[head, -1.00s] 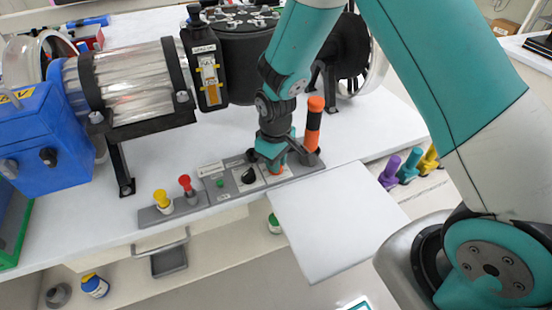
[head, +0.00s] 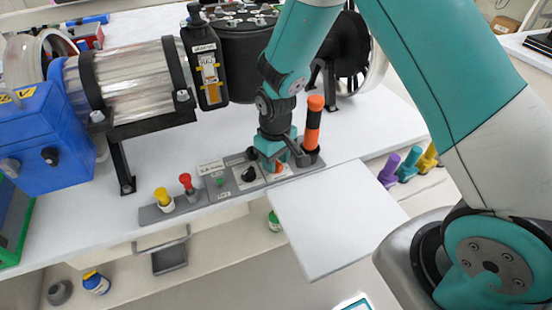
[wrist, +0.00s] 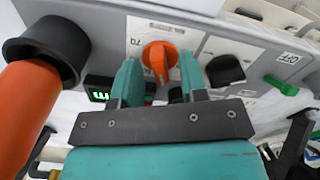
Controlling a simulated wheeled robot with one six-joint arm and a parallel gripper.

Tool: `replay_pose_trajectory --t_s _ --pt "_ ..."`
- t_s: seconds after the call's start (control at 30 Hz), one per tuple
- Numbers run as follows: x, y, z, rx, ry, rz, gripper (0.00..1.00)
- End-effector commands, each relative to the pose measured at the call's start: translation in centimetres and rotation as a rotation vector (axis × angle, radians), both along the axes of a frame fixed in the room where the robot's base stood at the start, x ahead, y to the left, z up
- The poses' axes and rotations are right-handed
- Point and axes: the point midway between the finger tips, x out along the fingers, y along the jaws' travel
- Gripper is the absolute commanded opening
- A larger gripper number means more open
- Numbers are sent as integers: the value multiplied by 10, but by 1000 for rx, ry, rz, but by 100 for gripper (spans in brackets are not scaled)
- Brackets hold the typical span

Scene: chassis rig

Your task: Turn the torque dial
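In the wrist view, an orange dial (wrist: 160,58) with a raised ridge sits on a white label plate on the grey control panel. My gripper (wrist: 160,72) is open, with one teal finger on each side of the dial. Narrow gaps seem to separate the fingers from it, but contact is hard to judge. In the head view, my gripper (head: 276,160) points down over the panel (head: 230,190), and a bit of the orange dial (head: 278,168) shows beneath it. The dial's scale is partly hidden by the fingers.
A thick orange-and-black handle (head: 313,125) stands close to the right of my gripper. A black knob (head: 249,174), a green switch (head: 220,182), and red (head: 186,182) and yellow (head: 161,195) knobs lie to the left. A lit green display (wrist: 100,95) is beside the dial.

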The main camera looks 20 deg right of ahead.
Motion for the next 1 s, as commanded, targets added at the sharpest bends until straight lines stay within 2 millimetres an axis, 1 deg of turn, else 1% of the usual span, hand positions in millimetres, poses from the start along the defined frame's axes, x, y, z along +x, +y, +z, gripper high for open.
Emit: replay_pose_trajectory --t_s 0.27,0.37,0.43,0.57,0.8,0.9,1.0 --pt "0 0 0 0 1 1 40" --pt "0 0 7 0 0 1 40" --pt "1 0 16 1 -3 1 40" --pt "1 0 44 2 -4 1 40" --pt "1 0 107 1 -6 1 40" --pt "1 0 130 1 -6 0 40" --pt "0 0 149 2 -4 0 40"
